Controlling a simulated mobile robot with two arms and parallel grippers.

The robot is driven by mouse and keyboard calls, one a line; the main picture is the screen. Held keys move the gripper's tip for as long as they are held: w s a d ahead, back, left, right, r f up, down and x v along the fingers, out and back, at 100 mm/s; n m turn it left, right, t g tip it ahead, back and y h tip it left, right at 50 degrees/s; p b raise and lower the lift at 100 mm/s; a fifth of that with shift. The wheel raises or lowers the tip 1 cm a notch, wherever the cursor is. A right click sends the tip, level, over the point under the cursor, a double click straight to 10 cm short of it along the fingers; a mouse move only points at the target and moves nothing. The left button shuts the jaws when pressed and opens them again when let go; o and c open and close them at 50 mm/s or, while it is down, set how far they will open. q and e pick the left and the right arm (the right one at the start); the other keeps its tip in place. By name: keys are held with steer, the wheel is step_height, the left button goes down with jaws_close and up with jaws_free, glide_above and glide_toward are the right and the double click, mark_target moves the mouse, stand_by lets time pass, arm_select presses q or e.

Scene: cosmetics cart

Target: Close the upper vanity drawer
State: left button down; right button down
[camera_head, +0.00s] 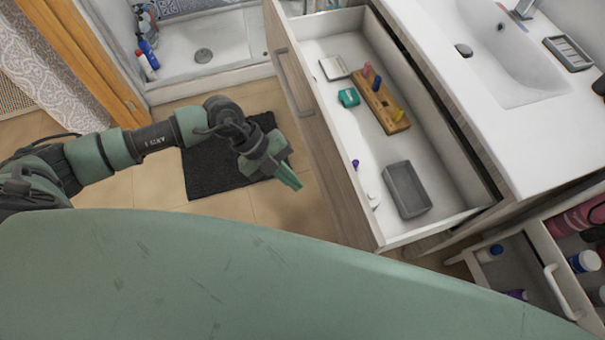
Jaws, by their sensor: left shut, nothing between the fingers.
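The upper vanity drawer (319,147) is pulled far out below the white sink top, its wooden front facing left with a grey bar handle (293,82). Inside lie a wooden holder (381,103) with small coloured items, a teal item (348,97), a pale flat case (334,68) and a grey tray (406,190). My left gripper (289,181) is shut and empty. It shows to the left of the drawer front, over the floor and the dark mat, with a visible gap to the front. My right gripper is not in view.
The white countertop with its sink (516,62) lies at the right. A lower cart or drawer with bottles (489,253) stands open at the lower right. A dark mat (215,165) lies on the tiled floor. A shower tray (215,40) with bottles is at the back.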

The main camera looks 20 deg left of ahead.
mark_target(337, 202)
arm_select(q)
steer(key=d+f, duration=0.2)
steer(key=w+d+f, duration=0.1)
steer(key=d+f, duration=0.1)
steer(key=d, duration=0.1)
steer(key=w+d+f+p, duration=0.1)
steer(key=d+f, duration=0.1)
steer(key=d, duration=0.1)
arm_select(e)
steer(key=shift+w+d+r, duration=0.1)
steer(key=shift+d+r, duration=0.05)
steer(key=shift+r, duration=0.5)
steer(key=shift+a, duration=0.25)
arm_select(q)
steer(key=shift+d, duration=0.1)
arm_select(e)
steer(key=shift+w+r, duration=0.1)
